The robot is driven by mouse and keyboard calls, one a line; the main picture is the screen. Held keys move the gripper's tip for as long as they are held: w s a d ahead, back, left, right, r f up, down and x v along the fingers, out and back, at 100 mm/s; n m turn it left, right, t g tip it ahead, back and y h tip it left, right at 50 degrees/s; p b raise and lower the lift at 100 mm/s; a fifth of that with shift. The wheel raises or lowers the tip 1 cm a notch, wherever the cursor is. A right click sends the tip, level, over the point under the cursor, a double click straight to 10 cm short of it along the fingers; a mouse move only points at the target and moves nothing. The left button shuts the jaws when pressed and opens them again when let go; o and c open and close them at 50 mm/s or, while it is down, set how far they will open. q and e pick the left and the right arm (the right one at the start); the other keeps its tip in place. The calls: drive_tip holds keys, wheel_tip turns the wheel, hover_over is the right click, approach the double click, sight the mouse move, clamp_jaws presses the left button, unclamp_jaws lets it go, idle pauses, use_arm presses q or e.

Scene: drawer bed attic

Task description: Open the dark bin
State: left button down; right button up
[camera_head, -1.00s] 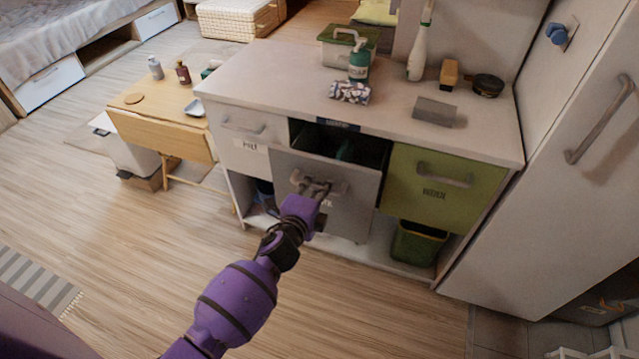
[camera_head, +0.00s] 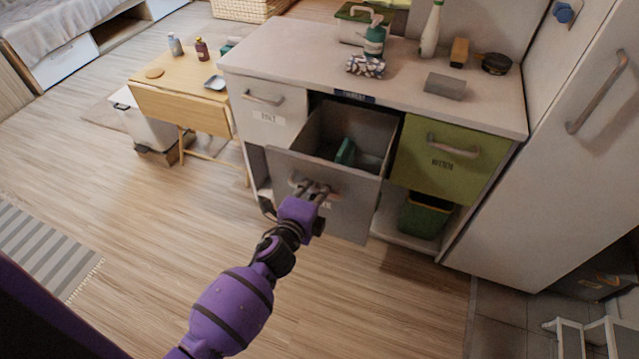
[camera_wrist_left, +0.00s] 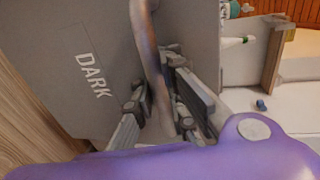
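The dark bin (camera_head: 350,218) is the grey middle bin in the white cabinet, and its front reads DARK in the left wrist view (camera_wrist_left: 70,60). It stands pulled out, with its open top showing a green item (camera_head: 345,152) inside. My left gripper (camera_head: 313,189) is at the bin's metal handle (camera_head: 295,179). In the left wrist view the fingers (camera_wrist_left: 160,103) lie on either side of the handle (camera_wrist_left: 148,45) and close on it. My right gripper is not in view.
A white bin (camera_head: 265,108) is on the left and a green bin (camera_head: 448,160) on the right, both shut. The countertop (camera_head: 400,85) holds bottles and a pan. A wooden table (camera_head: 180,105) stands left. The floor in front is clear.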

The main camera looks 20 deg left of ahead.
use_arm(q)
drive_tip(key=shift+r, duration=0.15)
drive_tip(key=c, duration=2.2)
unclamp_jaws()
drive_tip(key=o, duration=0.4)
drive_tip(key=shift+s+r, duration=0.1)
drive_tip(key=shift+s, duration=0.15)
drive_tip(key=shift+o, duration=0.2)
drive_tip(key=shift+w, duration=0.1)
drive_tip(key=v, duration=1.2)
